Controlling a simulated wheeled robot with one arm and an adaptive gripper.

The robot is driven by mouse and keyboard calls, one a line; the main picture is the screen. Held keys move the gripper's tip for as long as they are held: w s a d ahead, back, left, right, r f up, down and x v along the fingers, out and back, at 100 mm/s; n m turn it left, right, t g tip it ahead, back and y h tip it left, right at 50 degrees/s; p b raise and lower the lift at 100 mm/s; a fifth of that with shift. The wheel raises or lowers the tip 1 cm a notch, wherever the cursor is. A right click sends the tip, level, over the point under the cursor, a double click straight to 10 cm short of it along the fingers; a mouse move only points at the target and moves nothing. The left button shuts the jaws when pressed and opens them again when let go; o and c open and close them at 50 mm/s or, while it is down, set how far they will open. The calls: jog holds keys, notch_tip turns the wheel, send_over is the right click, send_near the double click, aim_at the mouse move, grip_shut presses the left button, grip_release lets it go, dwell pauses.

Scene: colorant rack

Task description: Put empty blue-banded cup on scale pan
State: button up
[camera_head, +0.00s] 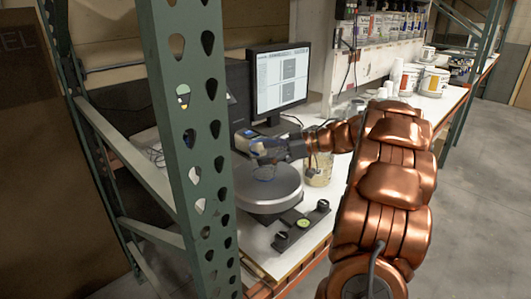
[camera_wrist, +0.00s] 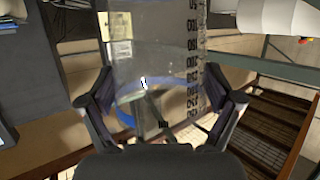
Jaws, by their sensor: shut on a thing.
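The clear cup (camera_wrist: 150,55) with black graduation marks and a blue band (camera_wrist: 145,90) fills the middle of the wrist view. No contents show in it. My gripper (camera_wrist: 162,105) is shut on it, one finger on each side. In the head view my gripper (camera_head: 277,152) holds the cup (camera_head: 262,160) over the round grey scale pan (camera_head: 268,199). The cup looks close to upright. Its base lies within the pan's outline, but I cannot tell whether it touches the pan.
A clear container with beige contents (camera_head: 318,173) stands right of the pan. A black bar with knobs and a green bubble level (camera_head: 303,223) lies in front. A monitor (camera_head: 280,82) stands behind. A green rack post (camera_head: 195,130) rises at left. White tubs (camera_head: 433,80) stand back right.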

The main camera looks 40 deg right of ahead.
jog(key=shift+f, duration=0.35)
jog(key=shift+f, duration=0.15)
jog(key=o, duration=0.6)
jog(key=shift+c, duration=0.2)
jog(key=shift+s+d+r, duration=0.1)
jog(key=shift+r, duration=0.1)
jog(key=b+v, duration=0.2)
jog(key=v, duration=0.9)
jog(key=shift+s+d+r, duration=0.2)
jog(key=shift+s+d, duration=0.05)
jog(key=shift+d, duration=0.05)
